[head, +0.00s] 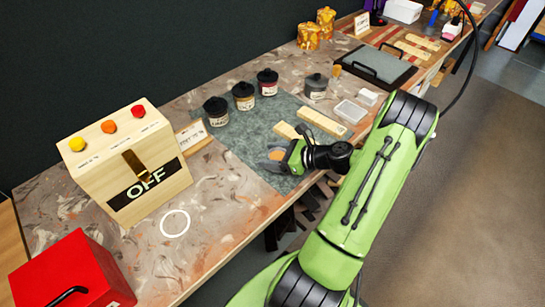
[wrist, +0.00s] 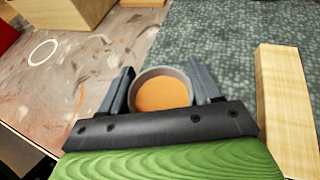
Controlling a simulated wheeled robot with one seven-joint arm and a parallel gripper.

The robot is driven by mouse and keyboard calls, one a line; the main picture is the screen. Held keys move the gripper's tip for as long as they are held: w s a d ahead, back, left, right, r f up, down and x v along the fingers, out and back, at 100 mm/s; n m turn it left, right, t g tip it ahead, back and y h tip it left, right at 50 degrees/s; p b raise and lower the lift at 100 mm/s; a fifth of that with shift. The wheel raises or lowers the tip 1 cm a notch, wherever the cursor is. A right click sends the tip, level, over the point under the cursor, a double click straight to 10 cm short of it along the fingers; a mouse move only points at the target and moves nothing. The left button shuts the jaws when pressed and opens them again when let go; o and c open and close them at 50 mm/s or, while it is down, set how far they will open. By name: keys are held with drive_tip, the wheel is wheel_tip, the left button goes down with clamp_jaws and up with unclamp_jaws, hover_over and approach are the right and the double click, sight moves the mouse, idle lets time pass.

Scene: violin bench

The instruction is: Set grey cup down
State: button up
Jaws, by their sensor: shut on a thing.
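The grey cup (wrist: 160,71) is round, with an orange-brown fill inside. My gripper (wrist: 163,84) is shut on it, with one dark finger on each side of the cup. In the head view my gripper (head: 277,160) is over the front edge area of the grey-green mat (head: 240,140), and the cup is small and partly hidden there. The cup looks upright. Whether its base touches the mat or hangs above it I cannot tell.
A white ring (head: 174,224) marks the bench at front left, near the wooden OFF box (head: 128,165). A red box (head: 72,272) stands at the corner. Black-lidded jars (head: 243,97) and wooden blocks (head: 321,122) stand around the mat. The bench around the ring is clear.

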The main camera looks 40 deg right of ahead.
drive_tip(key=o, duration=1.2)
drive_tip(key=shift+f, duration=0.1)
drive_tip(key=shift+o, duration=0.2)
